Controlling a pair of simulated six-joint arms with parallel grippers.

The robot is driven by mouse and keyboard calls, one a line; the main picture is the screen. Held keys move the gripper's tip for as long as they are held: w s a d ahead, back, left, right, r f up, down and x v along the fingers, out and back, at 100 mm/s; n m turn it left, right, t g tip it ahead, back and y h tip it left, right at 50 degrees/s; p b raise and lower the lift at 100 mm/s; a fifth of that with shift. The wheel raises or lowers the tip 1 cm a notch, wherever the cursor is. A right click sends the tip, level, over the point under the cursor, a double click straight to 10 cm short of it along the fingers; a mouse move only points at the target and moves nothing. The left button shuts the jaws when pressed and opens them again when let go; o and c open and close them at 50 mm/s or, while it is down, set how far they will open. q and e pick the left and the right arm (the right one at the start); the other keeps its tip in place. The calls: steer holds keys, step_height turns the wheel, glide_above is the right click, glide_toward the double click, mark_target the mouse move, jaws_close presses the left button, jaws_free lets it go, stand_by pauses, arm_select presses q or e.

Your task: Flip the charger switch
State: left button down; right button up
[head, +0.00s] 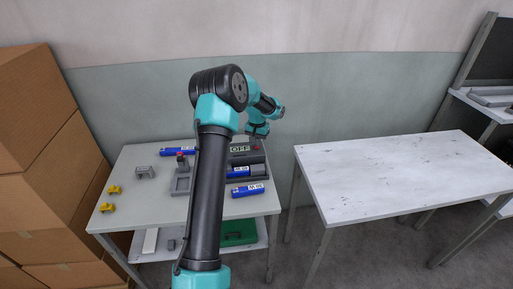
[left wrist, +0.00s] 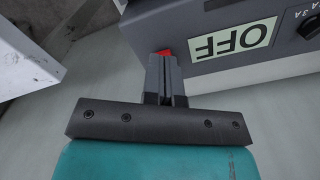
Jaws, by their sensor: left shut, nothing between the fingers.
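The charger (head: 256,158) is a dark grey box on the left table, partly hidden behind my left arm in the head view. Its pale label (head: 240,149) reads OFF. In the left wrist view the charger (left wrist: 200,25) shows its OFF label (left wrist: 238,40) upside down, with a red switch (left wrist: 165,53) beside it. My left gripper (left wrist: 161,60) is shut and empty, its fingertips right at the red switch and partly covering it. I cannot tell whether they touch. In the head view the left gripper (head: 256,138) is at the charger's far side. My right gripper is not in view.
Blue batteries (head: 247,190) lie on the table (head: 130,168), one at the charger. Yellow parts (head: 114,189), a grey bracket (head: 144,172) and a grey fixture with a red top (head: 181,178) stand left. Boxes (head: 40,150) flank the left; a bare white table (head: 400,175) stands right.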

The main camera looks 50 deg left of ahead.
arm_select(q)
steer(key=shift+f, duration=1.05)
step_height(320, 180, up, 7)
stand_by(0.8)
